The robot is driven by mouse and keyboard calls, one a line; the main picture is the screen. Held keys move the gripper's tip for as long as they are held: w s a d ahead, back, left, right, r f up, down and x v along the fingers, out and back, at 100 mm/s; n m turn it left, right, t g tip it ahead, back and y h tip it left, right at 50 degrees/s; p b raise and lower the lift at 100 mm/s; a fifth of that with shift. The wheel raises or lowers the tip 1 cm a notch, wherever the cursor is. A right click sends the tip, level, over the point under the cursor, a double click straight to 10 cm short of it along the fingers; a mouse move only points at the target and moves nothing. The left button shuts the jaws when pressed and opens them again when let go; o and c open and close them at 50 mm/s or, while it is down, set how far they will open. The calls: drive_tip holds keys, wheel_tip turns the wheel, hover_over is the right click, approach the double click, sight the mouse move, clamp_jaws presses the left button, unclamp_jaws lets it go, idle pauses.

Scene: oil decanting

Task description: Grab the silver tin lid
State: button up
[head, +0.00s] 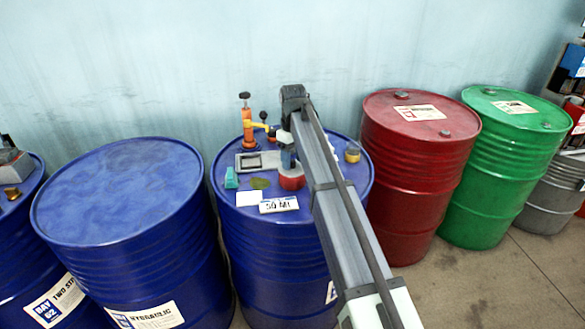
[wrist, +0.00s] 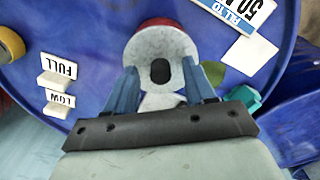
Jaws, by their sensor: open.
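The silver tin lid shows in the wrist view as a pale grey, speckled round top (wrist: 160,42) with a dark oval in its middle. I cannot tell whether the oval is a knob or a hole. A red edge shows around it. In the head view a red tin (head: 291,183) stands on the middle blue drum, its top mostly hidden by my gripper (head: 289,163). In the wrist view my gripper (wrist: 160,74) is open, with its two blue fingers on either side of the lid's near part. Whether they touch it is unclear.
FULL (wrist: 60,69) and LOW (wrist: 58,102) markers stand left in the wrist view.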

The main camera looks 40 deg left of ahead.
drive_tip(key=shift+f, duration=0.2)
clamp_jaws()
idle(0.4)
